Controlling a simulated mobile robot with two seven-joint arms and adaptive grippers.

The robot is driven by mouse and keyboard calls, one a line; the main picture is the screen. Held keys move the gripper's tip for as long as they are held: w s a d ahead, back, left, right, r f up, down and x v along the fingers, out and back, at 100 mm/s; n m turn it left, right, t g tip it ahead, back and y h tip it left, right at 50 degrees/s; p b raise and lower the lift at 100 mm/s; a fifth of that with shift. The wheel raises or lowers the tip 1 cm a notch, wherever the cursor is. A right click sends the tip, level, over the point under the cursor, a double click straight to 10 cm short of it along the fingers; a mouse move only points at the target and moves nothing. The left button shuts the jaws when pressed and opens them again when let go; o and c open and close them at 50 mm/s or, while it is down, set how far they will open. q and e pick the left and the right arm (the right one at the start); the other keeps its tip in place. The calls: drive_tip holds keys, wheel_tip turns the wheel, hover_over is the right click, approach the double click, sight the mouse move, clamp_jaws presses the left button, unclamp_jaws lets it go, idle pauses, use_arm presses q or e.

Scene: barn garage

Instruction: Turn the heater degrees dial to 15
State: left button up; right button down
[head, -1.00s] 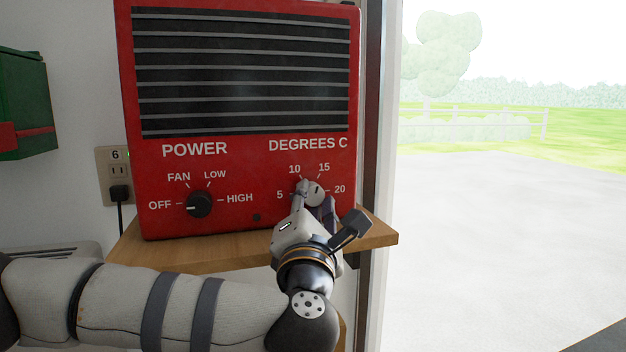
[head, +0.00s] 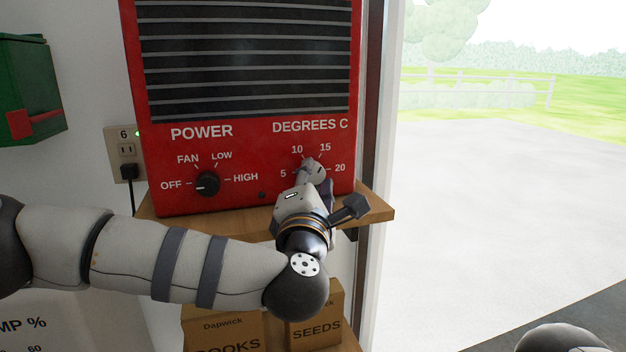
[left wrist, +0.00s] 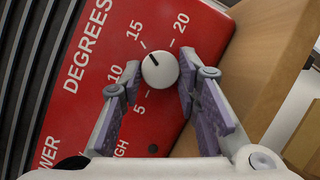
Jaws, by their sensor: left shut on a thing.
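The red heater (head: 240,140) has a DEGREES C dial at its lower right, marked 5, 10, 15 and 20. In the left wrist view the dial (left wrist: 160,71) is a round pale knob with a dark pointer line. The line points up-left, roughly toward the 15 mark. My left gripper (left wrist: 160,72) is shut on the dial, one finger on each side of it. In the head view my left gripper (head: 314,173) covers much of the dial. My right gripper is out of view.
A black POWER dial (head: 207,184) sits left on the heater. The heater stands on a wooden shelf (head: 372,208), with boxes (head: 315,325) below. A green box (head: 30,85) and an outlet (head: 126,150) are at the left. An open doorway is at the right.

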use_arm(q)
drive_tip(key=o, duration=1.2)
drive_tip(key=shift+c, duration=0.2)
